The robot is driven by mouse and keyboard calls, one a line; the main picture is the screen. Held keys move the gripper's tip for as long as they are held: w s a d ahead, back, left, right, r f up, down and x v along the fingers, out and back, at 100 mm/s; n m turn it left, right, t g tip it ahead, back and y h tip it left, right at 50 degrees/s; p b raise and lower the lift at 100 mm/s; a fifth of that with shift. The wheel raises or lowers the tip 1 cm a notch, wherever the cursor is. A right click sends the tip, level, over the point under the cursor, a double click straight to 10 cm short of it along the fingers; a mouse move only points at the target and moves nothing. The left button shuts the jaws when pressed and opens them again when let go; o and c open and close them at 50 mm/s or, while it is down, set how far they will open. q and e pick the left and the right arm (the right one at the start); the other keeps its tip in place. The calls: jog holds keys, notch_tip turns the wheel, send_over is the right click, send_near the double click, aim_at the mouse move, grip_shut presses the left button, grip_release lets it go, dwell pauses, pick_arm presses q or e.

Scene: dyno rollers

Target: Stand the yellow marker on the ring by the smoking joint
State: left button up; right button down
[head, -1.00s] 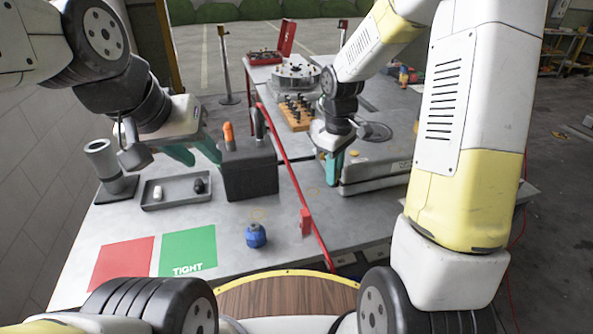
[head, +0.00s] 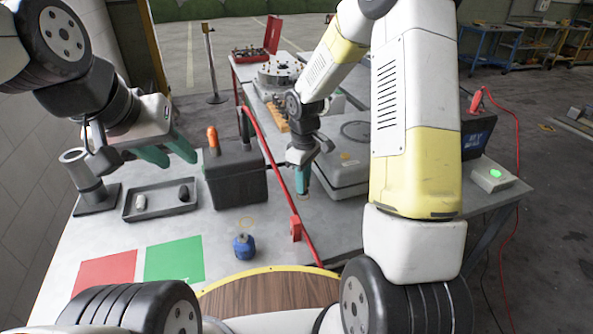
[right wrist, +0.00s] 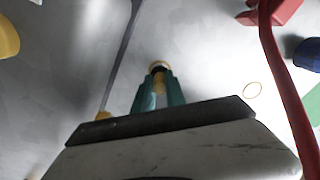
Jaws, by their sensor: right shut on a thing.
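My right gripper (head: 303,190) is shut on the yellow marker, above the grey table near the front left of the grey case. In the right wrist view the marker (right wrist: 159,82) shows as a small yellow body between the teal fingers (right wrist: 158,92); most of it is hidden. A thin yellow ring (head: 247,223) lies flat on the table, left of the red hose; it also shows in the right wrist view (right wrist: 252,89), to the right of the fingers and apart from them. I see no smoke. My left gripper (head: 168,152) is open and empty, left of the black box.
The red hose (head: 272,160) with a red block (head: 295,228) crosses the table. A blue object (head: 244,246) stands near the ring. The black box (head: 236,175), grey tray (head: 160,199), red mat (head: 104,270) and green mat (head: 174,259) are left. The grey case (head: 345,172) is right.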

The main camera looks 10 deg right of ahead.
jog(key=shift+f, duration=0.65)
jog(key=shift+f, duration=0.1)
jog(key=c, duration=1.4)
grip_release()
jog(key=shift+o, duration=0.2)
